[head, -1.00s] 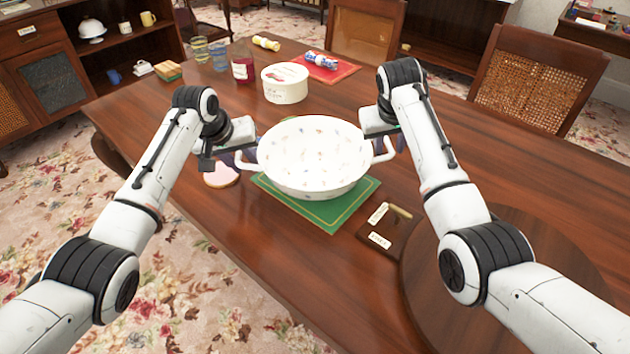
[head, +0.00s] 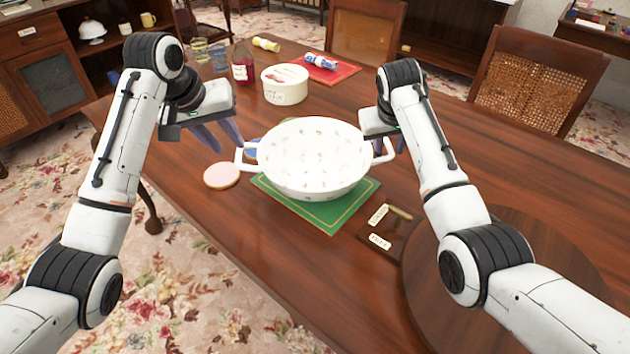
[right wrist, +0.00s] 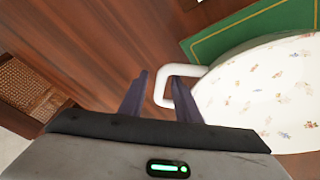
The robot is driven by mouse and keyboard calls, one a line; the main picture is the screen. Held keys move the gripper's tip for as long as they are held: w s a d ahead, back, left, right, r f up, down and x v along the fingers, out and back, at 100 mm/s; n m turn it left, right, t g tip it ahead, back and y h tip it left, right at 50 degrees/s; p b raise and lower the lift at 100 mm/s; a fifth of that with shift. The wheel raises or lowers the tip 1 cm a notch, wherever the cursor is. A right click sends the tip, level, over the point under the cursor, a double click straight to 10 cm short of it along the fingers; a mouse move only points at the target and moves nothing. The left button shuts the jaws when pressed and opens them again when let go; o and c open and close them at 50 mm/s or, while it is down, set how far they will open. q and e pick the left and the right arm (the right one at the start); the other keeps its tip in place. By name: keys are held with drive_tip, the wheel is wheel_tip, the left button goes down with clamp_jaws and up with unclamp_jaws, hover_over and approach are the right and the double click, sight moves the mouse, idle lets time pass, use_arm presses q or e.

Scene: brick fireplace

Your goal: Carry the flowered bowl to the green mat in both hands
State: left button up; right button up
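The white flowered bowl (head: 315,160) sits upright on the green mat (head: 325,218). The mat's front corner shows, and its far part is hidden under the bowl. My left gripper (head: 218,136) is open and empty, above and to the left of the bowl's left handle (head: 242,158), apart from it. My right gripper (head: 398,145) is at the bowl's right handle. In the right wrist view its fingers (right wrist: 158,95) stand apart on either side of the handle bar (right wrist: 166,80), with a gap showing on the left. The bowl (right wrist: 265,95) and mat (right wrist: 235,38) also show there.
A pink round coaster (head: 221,176) lies left of the mat. A white lidded tin (head: 285,84), a dark red bottle (head: 243,65) and a red mat (head: 330,72) are behind. A small tray with labels (head: 385,235) lies at the front right.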

drive_tip(key=v, duration=1.2)
